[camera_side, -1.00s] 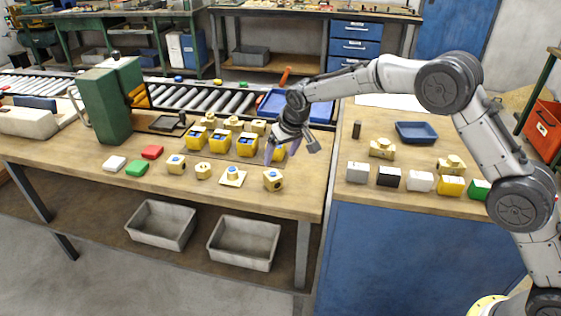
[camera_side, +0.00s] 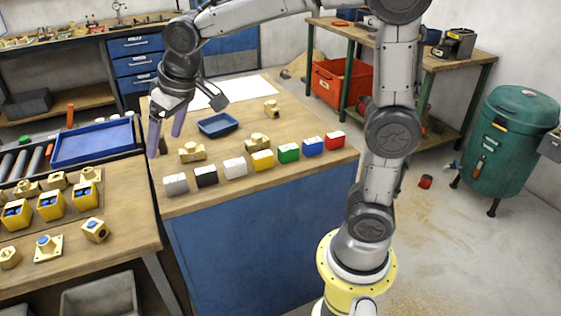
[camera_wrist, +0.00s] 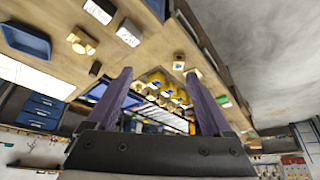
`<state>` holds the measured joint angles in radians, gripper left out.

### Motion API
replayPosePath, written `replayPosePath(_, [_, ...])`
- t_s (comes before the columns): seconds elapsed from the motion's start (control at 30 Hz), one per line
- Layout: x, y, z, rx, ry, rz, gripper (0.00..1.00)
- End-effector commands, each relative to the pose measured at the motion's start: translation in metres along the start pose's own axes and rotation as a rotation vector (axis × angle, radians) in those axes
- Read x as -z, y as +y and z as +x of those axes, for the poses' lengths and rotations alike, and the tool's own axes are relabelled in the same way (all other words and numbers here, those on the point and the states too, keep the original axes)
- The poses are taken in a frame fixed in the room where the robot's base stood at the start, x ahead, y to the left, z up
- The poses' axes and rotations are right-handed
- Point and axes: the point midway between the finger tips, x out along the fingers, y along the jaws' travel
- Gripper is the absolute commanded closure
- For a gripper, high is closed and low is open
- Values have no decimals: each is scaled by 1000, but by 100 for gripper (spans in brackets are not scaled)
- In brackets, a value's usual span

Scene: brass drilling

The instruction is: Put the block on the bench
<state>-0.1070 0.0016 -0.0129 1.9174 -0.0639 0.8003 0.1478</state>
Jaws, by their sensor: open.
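A row of coloured blocks lies along the front edge of the blue-sided bench (camera_side: 300,112): grey (camera_side: 175,184), black (camera_side: 206,176), white (camera_side: 235,168), yellow (camera_side: 262,160), green (camera_side: 288,152), blue (camera_side: 312,146) and red (camera_side: 335,140). Which one the task means cannot be told. My gripper (camera_side: 166,132) is open and empty, fingers pointing down, near this bench's left edge. Its height above the top is unclear. In the wrist view, nothing sits between the fingers (camera_wrist: 160,74). A whitish block (camera_wrist: 129,33) lies beyond them.
A blue tray (camera_side: 217,125) and brass fittings (camera_side: 192,151) stand behind the blocks. A small dark piece is partly hidden by my fingers. The left bench (camera_side: 125,225) holds several yellow bins (camera_side: 50,206) and brass parts. White sheet (camera_side: 232,92) lies at the back.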

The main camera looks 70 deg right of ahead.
Motion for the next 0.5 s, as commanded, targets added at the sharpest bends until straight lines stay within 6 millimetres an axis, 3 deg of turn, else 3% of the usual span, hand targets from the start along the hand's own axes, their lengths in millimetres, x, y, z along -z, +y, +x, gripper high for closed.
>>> replayPosePath(0.03, [-20,6,-18,0,11,3,15])
replayPosePath(0.2, [-91,22,-56,0,27,2,15])
replayPosePath(0.4, [-173,32,-75,1,44,0,15])
replayPosePath(0.5, [-202,34,-76,0,50,-4,15])
